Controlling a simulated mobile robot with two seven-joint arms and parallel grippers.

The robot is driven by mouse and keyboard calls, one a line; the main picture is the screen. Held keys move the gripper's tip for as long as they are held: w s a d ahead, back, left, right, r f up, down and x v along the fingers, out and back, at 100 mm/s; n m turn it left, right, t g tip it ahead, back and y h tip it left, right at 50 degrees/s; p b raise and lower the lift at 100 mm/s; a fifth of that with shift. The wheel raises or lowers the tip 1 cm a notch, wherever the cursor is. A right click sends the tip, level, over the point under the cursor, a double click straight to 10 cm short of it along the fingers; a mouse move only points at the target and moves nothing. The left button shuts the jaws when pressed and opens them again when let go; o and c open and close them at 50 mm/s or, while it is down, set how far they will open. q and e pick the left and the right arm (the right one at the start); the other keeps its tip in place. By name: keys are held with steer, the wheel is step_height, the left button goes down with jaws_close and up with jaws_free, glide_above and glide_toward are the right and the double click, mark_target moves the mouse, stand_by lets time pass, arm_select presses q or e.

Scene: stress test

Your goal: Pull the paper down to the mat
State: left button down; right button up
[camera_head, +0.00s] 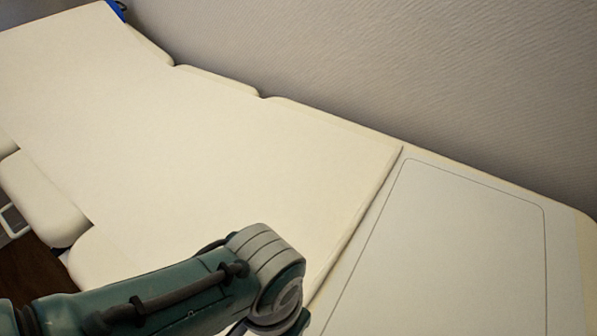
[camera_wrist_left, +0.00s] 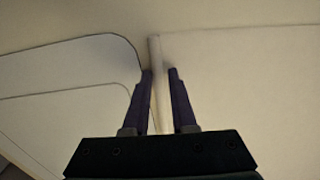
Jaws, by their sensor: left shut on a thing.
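A wide cream-white sheet of paper (camera_head: 210,130) covers most of the long padded table. Its straight front edge runs just left of the mat (camera_head: 455,240), a pale panel with a thin dark rounded outline. In the left wrist view the paper (camera_wrist_left: 250,85) lies on the right and the outlined mat (camera_wrist_left: 65,75) on the left. My left gripper (camera_wrist_left: 159,73) is shut on the paper's thick, pale edge strip, which stands between the two dark fingers. In the head view my left arm covers the lower middle, and the fingers are hidden. My right gripper is not in view.
The cream padded table's scalloped side (camera_head: 60,215) shows at the left. A grey textured wall (camera_head: 420,65) runs along the far side. A small blue part (camera_head: 117,9) shows at the top left. Dark brown floor (camera_head: 38,275) shows at the lower left. The mat's surface is clear.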

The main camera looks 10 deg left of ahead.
arm_select(q)
steer(key=c, duration=0.7)
jaws_free()
step_height(320, 180, up, 10)
steer(key=p, duration=0.7)
